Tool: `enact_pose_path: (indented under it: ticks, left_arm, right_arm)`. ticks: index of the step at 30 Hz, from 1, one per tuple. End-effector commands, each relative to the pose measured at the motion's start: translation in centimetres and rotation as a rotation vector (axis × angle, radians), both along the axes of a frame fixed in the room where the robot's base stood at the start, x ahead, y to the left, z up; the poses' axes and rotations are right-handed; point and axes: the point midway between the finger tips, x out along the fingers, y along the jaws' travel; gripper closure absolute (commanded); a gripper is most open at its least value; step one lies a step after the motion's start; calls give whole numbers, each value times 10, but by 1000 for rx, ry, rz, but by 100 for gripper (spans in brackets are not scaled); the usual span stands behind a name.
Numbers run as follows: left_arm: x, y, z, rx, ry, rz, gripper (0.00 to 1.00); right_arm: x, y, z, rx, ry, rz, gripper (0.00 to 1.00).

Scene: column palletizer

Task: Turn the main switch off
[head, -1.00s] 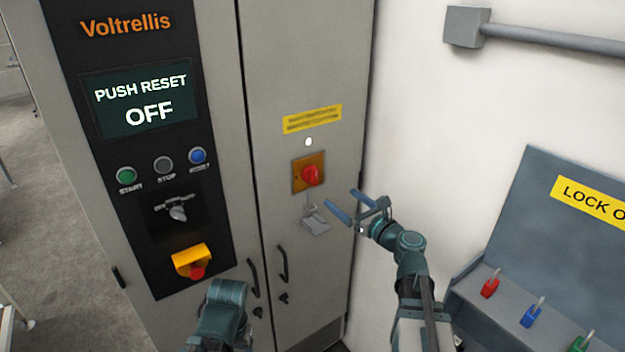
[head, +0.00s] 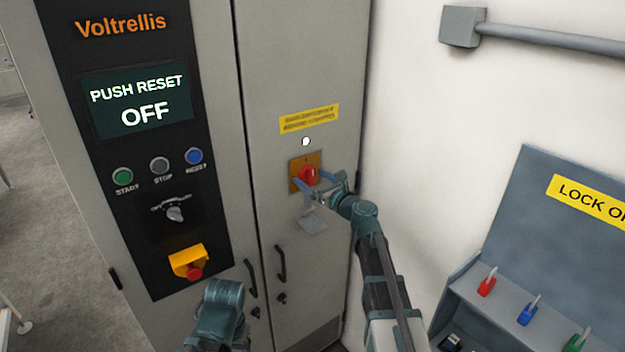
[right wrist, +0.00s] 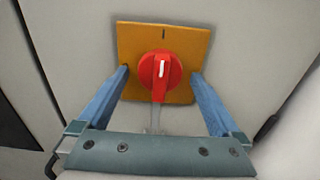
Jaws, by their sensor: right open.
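The main switch is a red rotary knob (head: 308,176) on an orange-yellow square plate (head: 294,170), on the right cabinet door. In the right wrist view the red knob (right wrist: 160,74) has a white mark that points up, close to vertical. My right gripper (head: 318,186) is at the switch. Its two blue fingers are open, one on each side of the knob, and in the right wrist view (right wrist: 160,72) gaps show between them and the knob. My left arm shows at the bottom of the head view, but its fingers are not visible.
A grey tag or padlock piece (head: 313,222) hangs below the switch. The left panel has a display (head: 140,102) reading "PUSH RESET OFF" and a yellow-housed red emergency button (head: 189,263). A lock-out board (head: 540,220) with red, blue and green padlocks stands at right.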

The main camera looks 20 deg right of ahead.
Motion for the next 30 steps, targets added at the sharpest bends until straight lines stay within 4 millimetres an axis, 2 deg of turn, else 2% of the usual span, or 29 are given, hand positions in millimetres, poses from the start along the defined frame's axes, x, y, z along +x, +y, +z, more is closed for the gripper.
enact_pose_path:
  ticks: [7, 8, 21, 30]
  left_arm:
    - [0, 0, 0, 0, 0, 0, 29]
    - [0, 0, 0, 0, 0, 0, 29]
    - [0, 0, 0, 0, 0, 0, 29]
    - [0, 0, 0, 0, 0, 0, 29]
  right_arm:
    - [0, 0, 0, 0, 0, 0, 0]
    - [0, 0, 0, 0, 0, 0, 4]
    - [0, 0, 0, 0, 0, 0, 83]
    - [0, 0, 0, -42, -15, 0, 84]
